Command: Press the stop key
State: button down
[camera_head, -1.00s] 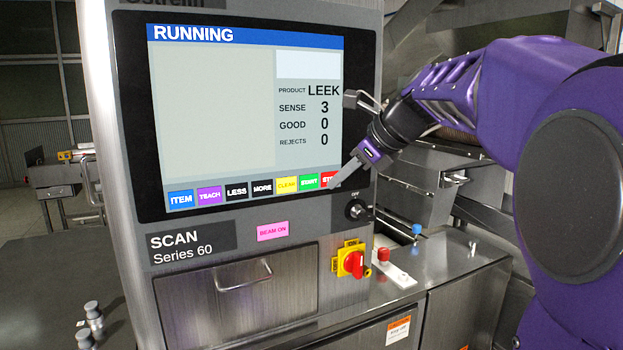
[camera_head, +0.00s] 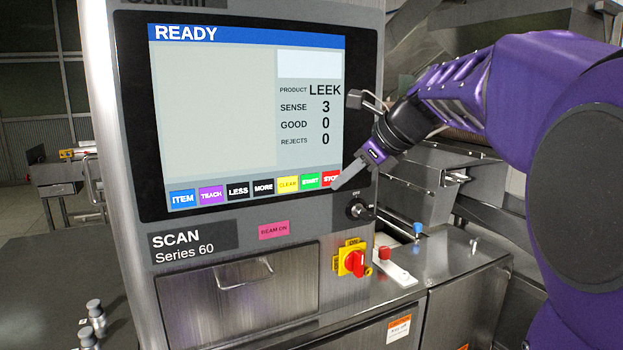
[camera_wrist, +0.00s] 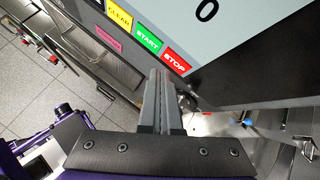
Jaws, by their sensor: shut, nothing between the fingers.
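The red STOP key (camera_head: 331,178) is at the right end of the key row along the bottom of the screen (camera_head: 215,110). The header reads READY. My gripper (camera_head: 337,186) is shut and empty, with its fingertips at the lower right of the STOP key, hiding part of it. In the wrist view the STOP key (camera_wrist: 175,62) shows just beyond the tips of my gripper (camera_wrist: 160,75). I cannot tell whether the tips touch the key or stand slightly off it.
The green START key (camera_head: 310,181) is directly left of STOP. Below the screen are a pink BEAM ON label (camera_head: 274,230), a key switch (camera_head: 357,210) and a red rotary switch on yellow (camera_head: 353,260). A steel counter (camera_head: 455,257) lies at the right.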

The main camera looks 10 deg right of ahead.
jog(key=s+d+b, duration=0.1)
jog(key=s+d, duration=0.1)
jog(key=s, duration=0.3)
jog(key=shift+s, duration=0.4)
dwell(0.6)
